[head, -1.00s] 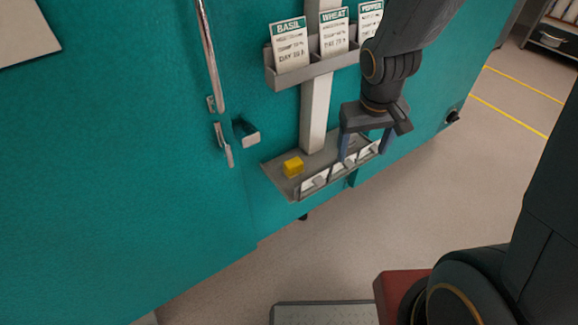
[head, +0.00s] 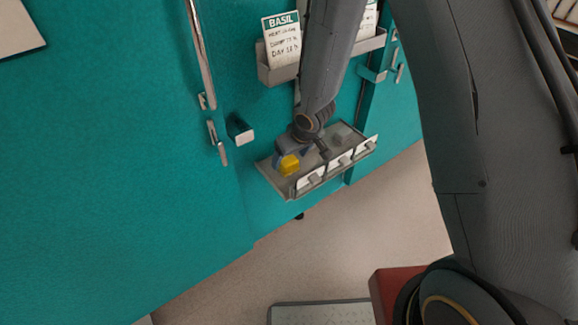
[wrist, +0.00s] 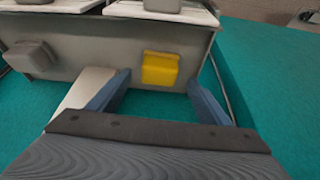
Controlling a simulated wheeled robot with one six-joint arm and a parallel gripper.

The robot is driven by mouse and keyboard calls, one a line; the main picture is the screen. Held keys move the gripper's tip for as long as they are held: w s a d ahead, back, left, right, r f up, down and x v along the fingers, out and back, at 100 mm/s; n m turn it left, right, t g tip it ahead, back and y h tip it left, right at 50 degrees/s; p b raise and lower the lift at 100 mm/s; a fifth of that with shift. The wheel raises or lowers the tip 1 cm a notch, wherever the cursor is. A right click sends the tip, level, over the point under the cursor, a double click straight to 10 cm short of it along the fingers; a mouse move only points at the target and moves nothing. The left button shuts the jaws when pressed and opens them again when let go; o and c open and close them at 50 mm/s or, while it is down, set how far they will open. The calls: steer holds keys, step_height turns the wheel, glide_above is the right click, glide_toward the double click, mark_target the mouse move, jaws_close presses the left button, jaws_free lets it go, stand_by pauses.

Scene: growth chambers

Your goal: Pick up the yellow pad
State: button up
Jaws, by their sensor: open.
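The yellow pad (head: 289,165) is a small yellow block on the left part of a grey shelf (head: 268,174) fixed to the teal chamber front. In the wrist view the yellow pad (wrist: 160,69) lies just beyond and between the fingertips. My gripper (head: 292,153) is at the shelf beside the pad, and in the wrist view my gripper (wrist: 157,82) shows two blue fingers spread apart with nothing held. The head view does not show clearly whether the fingers touch the pad.
A grey block (wrist: 33,56) sits farther along the shelf. White cards (head: 310,183) line the shelf's front edge. Above is a card rack (head: 275,73) with a BASIL card (head: 282,40). A door handle (head: 201,60) and a knob (head: 240,130) are to the left.

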mark_target(289, 160)
steer(key=shift+x, duration=1.9)
steer(key=shift+d, duration=0.15)
steer(key=shift+c, duration=0.4)
steer(key=c, duration=1.1)
steer(key=shift+o, duration=0.2)
